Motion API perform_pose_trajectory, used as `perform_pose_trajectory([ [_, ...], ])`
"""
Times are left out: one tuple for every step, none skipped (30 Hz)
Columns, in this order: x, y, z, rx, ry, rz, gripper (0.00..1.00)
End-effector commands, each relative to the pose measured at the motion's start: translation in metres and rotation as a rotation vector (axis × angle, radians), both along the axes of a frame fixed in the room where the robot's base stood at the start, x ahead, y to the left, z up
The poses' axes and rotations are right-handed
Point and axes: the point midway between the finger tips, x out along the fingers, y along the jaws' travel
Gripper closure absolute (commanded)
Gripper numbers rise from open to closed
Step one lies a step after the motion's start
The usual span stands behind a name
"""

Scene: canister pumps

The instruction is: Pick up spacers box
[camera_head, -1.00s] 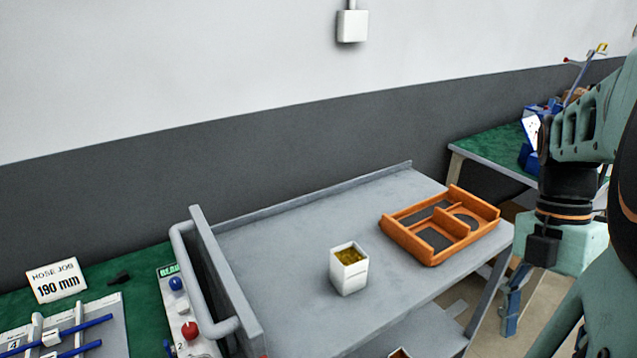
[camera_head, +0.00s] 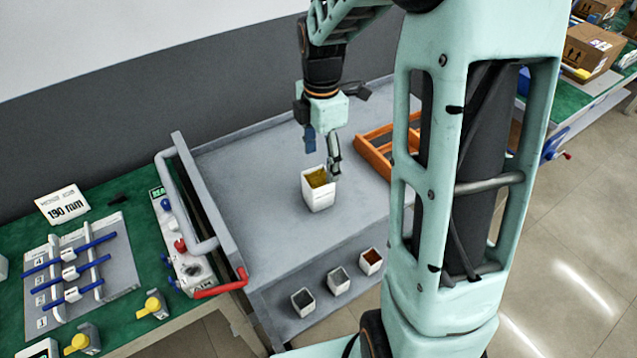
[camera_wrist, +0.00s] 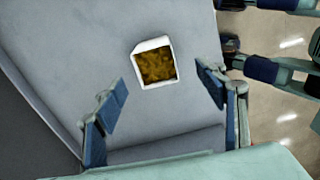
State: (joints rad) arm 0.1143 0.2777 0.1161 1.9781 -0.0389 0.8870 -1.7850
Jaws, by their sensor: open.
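A white open-topped box with brass-yellow contents (camera_head: 318,190) stands upright on the grey cart top; I take it as the spacers box, though no label on it can be read. My gripper (camera_head: 322,150) is open and empty, pointing down just above the box. In the wrist view the box (camera_wrist: 154,63) shows between and beyond the two blue-padded fingers of my gripper (camera_wrist: 163,95), apart from both. My arm hides part of the cart's right side.
An orange divided tray (camera_head: 374,150) lies right of the box, partly behind my arm. Several small white boxes, one of them with reddish contents (camera_head: 371,261), stand on the cart's lower shelf. The cart's raised left edge and handle (camera_head: 180,190) border a green bench.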

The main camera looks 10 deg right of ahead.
Motion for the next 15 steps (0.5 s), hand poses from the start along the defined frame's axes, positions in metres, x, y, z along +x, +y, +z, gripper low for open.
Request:
perform_pose_trajectory([
  [-0.001,0.0,-0.011,0.0,0.004,0.0,0.35],
  [-0.001,0.0,-0.015,0.0,0.005,0.0,0.35],
  [-0.001,0.0,-0.021,0.0,0.004,0.0,0.35],
  [-0.001,0.0,-0.025,0.0,0.004,0.0,0.35],
  [-0.001,0.0,-0.028,-0.001,0.004,0.0,0.35],
  [0.0,0.0,-0.031,-0.001,0.003,0.0,0.35],
  [0.0,-0.001,-0.032,-0.001,0.002,0.0,0.35],
  [0.0,0.0,-0.034,-0.001,0.002,0.0,0.35],
  [0.0,0.0,-0.036,-0.001,0.002,0.001,0.35],
  [0.0,0.0,-0.038,-0.001,0.003,0.001,0.35],
  [0.001,0.001,-0.041,-0.001,0.003,0.002,0.35],
  [0.002,0.002,-0.045,-0.001,0.004,0.003,0.35],
  [0.002,0.003,-0.049,-0.001,0.005,0.003,0.35],
  [0.003,0.004,-0.054,-0.001,0.005,0.004,0.35],
  [0.005,0.004,-0.059,-0.001,0.005,0.003,0.35],
])
